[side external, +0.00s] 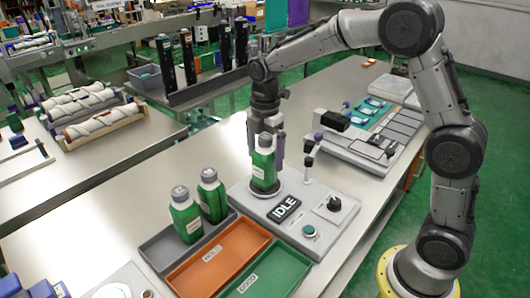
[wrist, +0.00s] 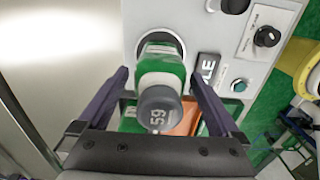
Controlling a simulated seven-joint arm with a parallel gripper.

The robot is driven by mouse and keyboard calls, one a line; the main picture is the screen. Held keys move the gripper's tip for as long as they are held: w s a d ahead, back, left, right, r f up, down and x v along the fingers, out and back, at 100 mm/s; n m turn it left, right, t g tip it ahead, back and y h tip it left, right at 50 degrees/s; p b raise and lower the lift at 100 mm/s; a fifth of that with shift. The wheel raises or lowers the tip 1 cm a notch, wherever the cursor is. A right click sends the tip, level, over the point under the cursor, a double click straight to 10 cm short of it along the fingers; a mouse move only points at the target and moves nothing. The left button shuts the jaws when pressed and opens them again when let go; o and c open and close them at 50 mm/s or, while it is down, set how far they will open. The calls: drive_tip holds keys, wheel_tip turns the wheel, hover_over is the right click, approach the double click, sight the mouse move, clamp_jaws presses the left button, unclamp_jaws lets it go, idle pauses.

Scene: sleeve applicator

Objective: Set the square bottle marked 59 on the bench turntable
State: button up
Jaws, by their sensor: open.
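The square green bottle with a grey cap (side external: 264,163) stands upright on the round turntable (side external: 276,190) of the bench unit. In the wrist view the bottle's cap (wrist: 158,110) reads 59, and the dark turntable disc (wrist: 178,42) shows around its base. My gripper (side external: 266,148) is lowered around the upper part of the bottle. In the wrist view my gripper's fingers (wrist: 158,77) are open, one on each side of the bottle, with gaps visible. Two similar green bottles (side external: 185,214) (side external: 211,195) stand in the grey tray (side external: 160,246) at front left.
The bench unit (side external: 322,240) carries a display reading IDLE (side external: 284,209), a black knob (side external: 334,203) and a green button (side external: 309,231). An orange tray (side external: 205,268) and a green tray (side external: 275,268) lie in front. A thin post (side external: 308,168) rises close to the right of my gripper.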

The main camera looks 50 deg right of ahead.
drive_tip(key=shift+r, duration=0.1)
wheel_tip(320, 180, up, 11)
drive_tip(key=shift+r, duration=0.6)
drive_tip(key=shift+s, duration=0.15)
drive_tip(key=s+f+m+t, duration=0.2)
drive_tip(key=s+m, duration=0.7)
drive_tip(key=s, duration=0.4)
drive_tip(key=s+f+m+t, duration=0.1)
drive_tip(key=s+m+t, duration=0.2)
drive_tip(key=s+m, duration=0.6)
drive_tip(key=s, duration=0.3)
drive_tip(key=shift+s+d+f+t, duration=0.25)
drive_tip(key=shift+s+f+t, duration=0.05)
drive_tip(key=shift+s+f, duration=0.1)
drive_tip(key=shift+r, duration=0.1)
